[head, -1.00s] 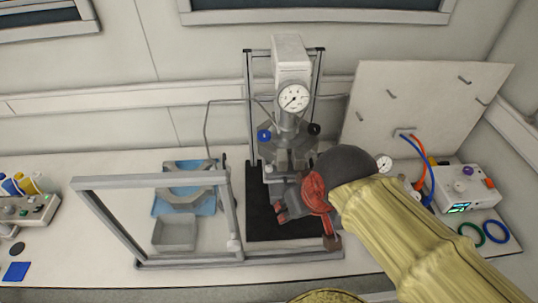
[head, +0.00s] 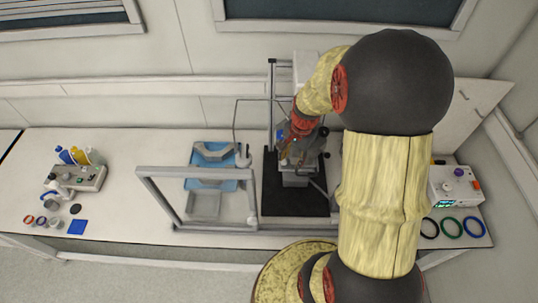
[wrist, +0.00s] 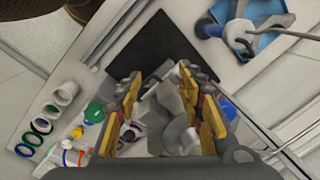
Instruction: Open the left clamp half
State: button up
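In the head view my gripper (head: 291,150) is at the front of the reactor (head: 305,75), and my arm hides most of the reactor's body and its gauge. In the wrist view my gripper (wrist: 163,108) has its two yellow-padded fingers spread apart. Grey metal parts of the reactor (wrist: 174,115) show between and below the fingers, with no clear contact. I cannot tell which of these parts is the left clamp half.
The reactor stands on a black mat (head: 285,203). A framed clear shield (head: 195,172) is to its left, near a blue tray (head: 233,186) with grey angular pieces. A control box (head: 455,187) and coloured rings (head: 452,228) are at right.

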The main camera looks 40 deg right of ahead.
aim_at(284, 160)
jog(key=w+f+m, duration=0.1)
jog(key=f, duration=0.1)
jog(key=w+f+m, duration=0.1)
jog(key=w+f, duration=0.1)
jog(key=w+f+m, duration=0.1)
jog(key=f, duration=0.2)
jog(key=shift+w+d+t, duration=0.3)
jog(key=shift+d+t, duration=0.05)
jog(key=shift+t, duration=0.05)
jog(key=shift+r, duration=0.1)
jog(key=shift+c, duration=1)
jog(key=c, duration=0.7)
grip_shut()
